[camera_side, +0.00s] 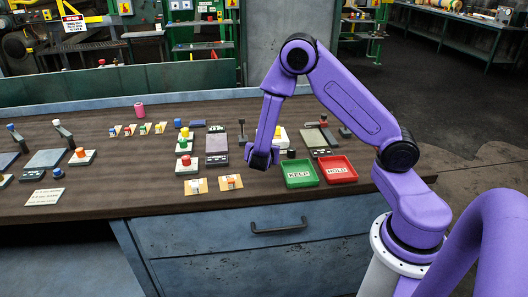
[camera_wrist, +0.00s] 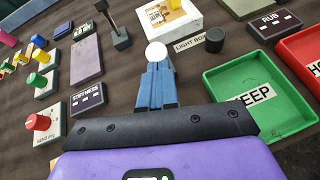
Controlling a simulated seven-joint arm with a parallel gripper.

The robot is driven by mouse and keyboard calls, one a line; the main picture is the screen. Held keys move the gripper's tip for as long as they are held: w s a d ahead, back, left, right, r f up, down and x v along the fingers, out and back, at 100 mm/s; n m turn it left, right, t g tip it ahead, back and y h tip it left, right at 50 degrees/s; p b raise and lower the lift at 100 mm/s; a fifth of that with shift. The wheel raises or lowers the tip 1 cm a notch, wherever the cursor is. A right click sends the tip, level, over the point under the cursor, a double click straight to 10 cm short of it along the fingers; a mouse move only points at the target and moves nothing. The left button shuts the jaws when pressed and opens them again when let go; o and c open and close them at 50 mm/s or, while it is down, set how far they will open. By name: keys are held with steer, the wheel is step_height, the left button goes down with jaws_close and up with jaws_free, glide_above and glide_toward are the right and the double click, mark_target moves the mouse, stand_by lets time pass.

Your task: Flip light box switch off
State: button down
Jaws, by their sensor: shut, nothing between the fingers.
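The light box (camera_wrist: 185,22) is a white box at the top of the wrist view, with a yellow piece on it. Its label (camera_wrist: 190,43), reading "LIGHT BOX", lies at its near edge. In the side view my gripper (camera_side: 262,161) hangs low over the bench. The switch position cannot be made out.
A black cylinder (camera_wrist: 214,39) stands right of the label. The green KEEP tray (camera_side: 300,184) and red HOLD tray (camera_side: 338,170) lie to the right. A black upright lever (camera_side: 242,129), a grey-purple slab (camera_side: 216,143) and several coloured buttons are to the left.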

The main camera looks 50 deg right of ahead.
steer(key=shift+w+d+r, duration=0.15)
steer(key=shift+r, duration=0.05)
steer(key=shift+w+d+r+g+y, duration=0.55)
steer(key=shift+w+d+g+y, duration=0.1)
steer(key=shift+g+y, duration=0.3)
steer(key=shift+w+d+r+g+y, duration=0.5)
steer(key=shift+w+d+g+y, duration=0.2)
steer(key=shift+y, duration=0.35)
steer(key=shift+w+d+n, duration=0.1)
steer(key=shift+n, duration=0.2)
steer(key=shift+w+d+r, duration=0.2)
steer(key=shift+w+d, duration=0.6)
steer(key=shift+w, duration=0.05)
